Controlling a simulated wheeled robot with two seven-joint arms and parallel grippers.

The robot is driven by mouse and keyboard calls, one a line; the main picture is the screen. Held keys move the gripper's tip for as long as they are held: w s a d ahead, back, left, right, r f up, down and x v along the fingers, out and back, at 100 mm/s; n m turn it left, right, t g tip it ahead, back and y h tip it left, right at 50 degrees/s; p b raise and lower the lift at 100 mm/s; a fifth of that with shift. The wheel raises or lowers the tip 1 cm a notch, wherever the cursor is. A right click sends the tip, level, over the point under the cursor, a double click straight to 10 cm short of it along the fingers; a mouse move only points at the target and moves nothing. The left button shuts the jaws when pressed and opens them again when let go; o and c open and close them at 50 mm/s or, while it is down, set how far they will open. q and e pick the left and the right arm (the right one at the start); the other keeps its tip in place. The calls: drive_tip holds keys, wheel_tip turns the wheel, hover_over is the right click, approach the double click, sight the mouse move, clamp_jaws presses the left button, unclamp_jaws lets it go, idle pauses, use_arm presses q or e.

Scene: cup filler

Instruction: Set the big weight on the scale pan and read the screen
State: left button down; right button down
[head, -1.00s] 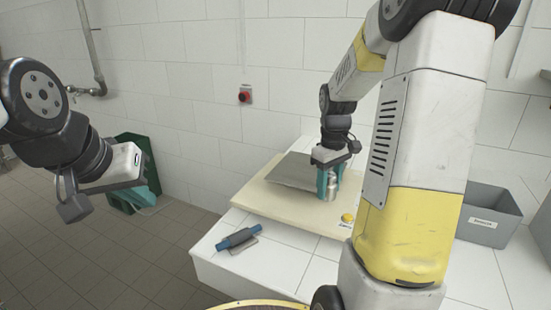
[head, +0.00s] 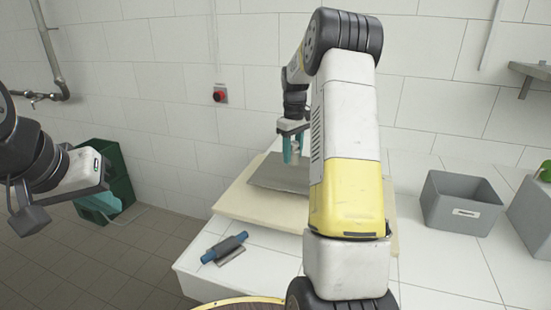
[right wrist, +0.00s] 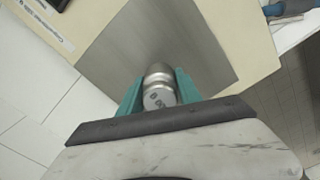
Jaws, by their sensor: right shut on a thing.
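The big weight (right wrist: 159,86), a shiny metal cylinder with a marking on its end, is held between the teal fingers of my right gripper (right wrist: 158,92). The head view shows this gripper (head: 292,148) shut on it above the grey scale pan (head: 285,178). In the right wrist view the pan (right wrist: 205,50) spreads behind the weight; I cannot tell whether they touch. A dark thing (right wrist: 45,4), perhaps the screen, is cut off at the top left, with no reading visible. My left gripper (head: 98,208) hangs far left, its opening unclear.
The pan sits on a cream base (head: 240,207) on a white tiled counter (head: 205,285). A blue-handled tool (head: 226,248) lies in front. A grey bin (head: 460,202) stands at right. A green crate (head: 118,175) is on the floor. A red button (head: 220,94) is on the wall.

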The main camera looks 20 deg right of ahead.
drive_tip(key=shift+w, duration=0.45)
drive_tip(key=shift+w+f, duration=0.15)
drive_tip(key=shift+f, duration=1.6)
